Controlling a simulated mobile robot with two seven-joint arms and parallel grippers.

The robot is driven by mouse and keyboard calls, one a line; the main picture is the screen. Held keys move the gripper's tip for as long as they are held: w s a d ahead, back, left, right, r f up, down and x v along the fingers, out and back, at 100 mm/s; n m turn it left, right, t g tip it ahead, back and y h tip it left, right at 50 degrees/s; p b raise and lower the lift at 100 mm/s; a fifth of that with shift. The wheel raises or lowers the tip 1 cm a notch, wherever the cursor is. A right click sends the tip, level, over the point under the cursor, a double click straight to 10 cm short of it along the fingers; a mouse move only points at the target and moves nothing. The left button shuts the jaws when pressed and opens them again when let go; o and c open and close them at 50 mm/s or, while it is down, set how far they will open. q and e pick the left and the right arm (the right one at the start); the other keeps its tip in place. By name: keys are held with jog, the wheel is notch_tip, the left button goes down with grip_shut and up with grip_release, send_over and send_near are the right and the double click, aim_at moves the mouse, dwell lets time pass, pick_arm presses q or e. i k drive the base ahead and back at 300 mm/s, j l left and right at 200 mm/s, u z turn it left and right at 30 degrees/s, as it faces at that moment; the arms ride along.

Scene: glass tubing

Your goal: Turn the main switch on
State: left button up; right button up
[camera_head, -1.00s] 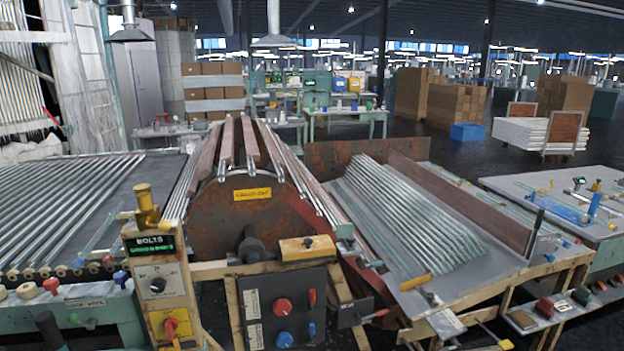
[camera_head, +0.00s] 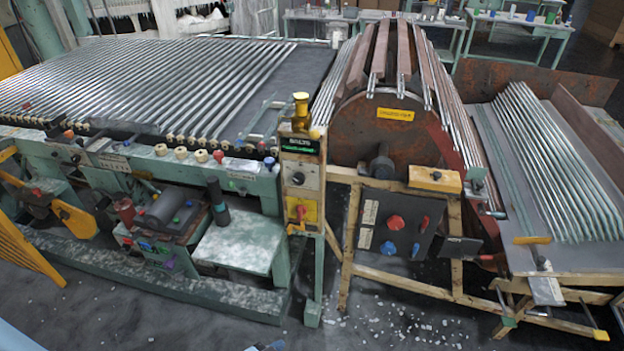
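A narrow control post (camera_head: 301,175) stands at the middle of the head view. It has a green-lit display (camera_head: 299,145), a dark knob (camera_head: 298,178) on a pale plate, and a red rotary switch (camera_head: 300,212) on a yellow plate. The red switch looks like a main switch, but I cannot read a label or its position. To its right, a dark panel (camera_head: 390,228) carries a red knob (camera_head: 395,222) and a blue knob (camera_head: 388,248). Neither of my grippers can be made out.
A green machine frame (camera_head: 240,190) with rows of glass tubes (camera_head: 150,80) fills the left. A rusty drum (camera_head: 380,130) and a sloped tube rack (camera_head: 560,170) stand right. White bits litter the floor (camera_head: 385,325) in front of the dark panel, and the floor there is otherwise open.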

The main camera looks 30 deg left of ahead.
aim_at(302, 209)
jog(key=u, duration=0.9)
jog(key=k+l, duration=0.15)
jog(key=k, duration=0.15)
jog(key=l+u, duration=0.05)
